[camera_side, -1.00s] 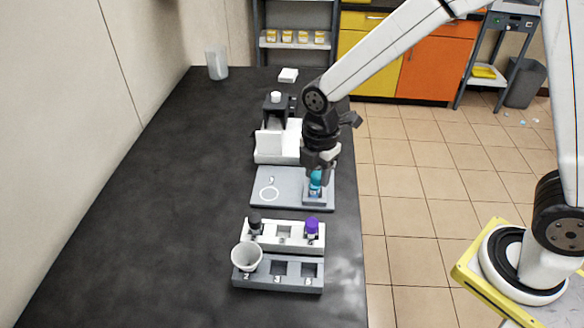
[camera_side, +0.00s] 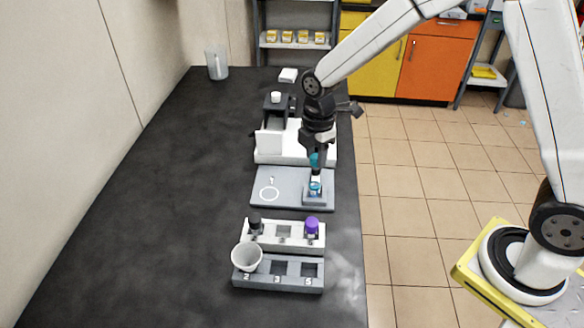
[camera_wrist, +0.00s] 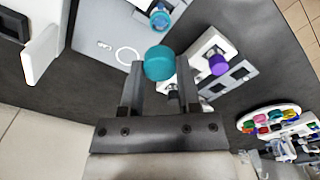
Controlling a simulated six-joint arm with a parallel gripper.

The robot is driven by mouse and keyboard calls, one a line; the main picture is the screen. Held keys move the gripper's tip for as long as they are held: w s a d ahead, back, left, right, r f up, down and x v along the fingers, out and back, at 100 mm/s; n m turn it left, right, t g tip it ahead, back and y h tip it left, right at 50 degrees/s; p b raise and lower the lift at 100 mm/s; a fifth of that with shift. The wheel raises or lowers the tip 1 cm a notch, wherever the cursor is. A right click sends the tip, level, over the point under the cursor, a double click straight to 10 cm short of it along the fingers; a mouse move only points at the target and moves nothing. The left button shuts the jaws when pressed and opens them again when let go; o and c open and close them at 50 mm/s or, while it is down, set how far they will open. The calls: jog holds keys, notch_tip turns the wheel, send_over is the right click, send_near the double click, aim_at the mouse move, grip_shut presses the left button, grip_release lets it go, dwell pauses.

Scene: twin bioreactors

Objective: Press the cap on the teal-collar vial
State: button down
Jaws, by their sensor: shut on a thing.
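My gripper (camera_side: 317,152) is shut on a teal cap (camera_side: 315,161). The teal cap (camera_wrist: 159,62) sits between the fingertips in the wrist view, where my gripper (camera_wrist: 160,72) shows from behind. The teal-collar vial (camera_side: 315,188) stands upright in a small square holder on a grey plate (camera_side: 292,200). Its open-looking top and teal ring show in the wrist view (camera_wrist: 159,17). The cap is held above the vial, with a gap between them in the side view.
A white rack (camera_side: 284,243) in front holds a black-capped vial (camera_side: 255,221) and a purple-capped vial (camera_side: 312,225). A white device (camera_side: 270,143) stands behind the plate. The bench's left side is clear.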

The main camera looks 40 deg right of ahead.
aim_at(314, 183)
jog(key=shift+f, duration=2.75)
jog(key=shift+f, duration=0.2)
dwell(0.4)
grip_release()
dwell(0.3)
jog(key=shift+r, duration=0.2)
jog(key=shift+r, duration=3.3)
